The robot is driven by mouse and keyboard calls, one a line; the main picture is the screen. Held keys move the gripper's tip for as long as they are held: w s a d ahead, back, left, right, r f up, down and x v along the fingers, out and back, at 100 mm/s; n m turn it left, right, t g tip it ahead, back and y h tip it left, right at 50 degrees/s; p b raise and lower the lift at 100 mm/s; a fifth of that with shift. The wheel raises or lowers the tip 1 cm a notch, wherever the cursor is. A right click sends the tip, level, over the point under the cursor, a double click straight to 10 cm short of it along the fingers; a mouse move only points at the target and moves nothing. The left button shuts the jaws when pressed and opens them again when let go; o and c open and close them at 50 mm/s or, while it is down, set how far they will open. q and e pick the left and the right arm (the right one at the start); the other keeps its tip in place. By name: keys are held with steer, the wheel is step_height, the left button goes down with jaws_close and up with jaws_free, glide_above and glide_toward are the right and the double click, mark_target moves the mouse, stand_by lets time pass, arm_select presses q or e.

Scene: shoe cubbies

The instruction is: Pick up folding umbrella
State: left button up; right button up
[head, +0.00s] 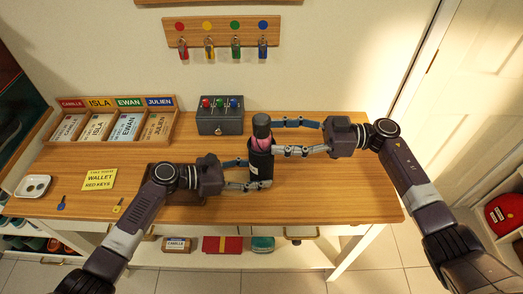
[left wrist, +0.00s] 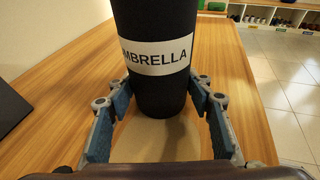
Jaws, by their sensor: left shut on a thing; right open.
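The folding umbrella (head: 261,163) is an upright dark cylinder with a pink band near the top, at the middle of the wooden table. In the left wrist view the umbrella (left wrist: 150,25) is black with a white label partly reading "UMBRELLA". My left gripper (head: 257,173) is shut on its lower part from the left, one finger on each side. My right gripper (head: 272,136) is open at its upper part, coming from the right with its fingers spread. I cannot tell whether the umbrella's base touches the table.
A grey box with coloured buttons (head: 220,122) stands behind the umbrella. A labelled name tray (head: 120,108) is at the back left. A yellow note (head: 98,179), keys and a white dish (head: 33,186) lie at the left. The table's right end is clear. Keys hang on a wall rack (head: 221,31).

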mark_target(262, 135)
steer(key=a, duration=0.5)
steer(key=shift+c, duration=0.6)
jaws_close()
steer(key=shift+r, duration=0.15)
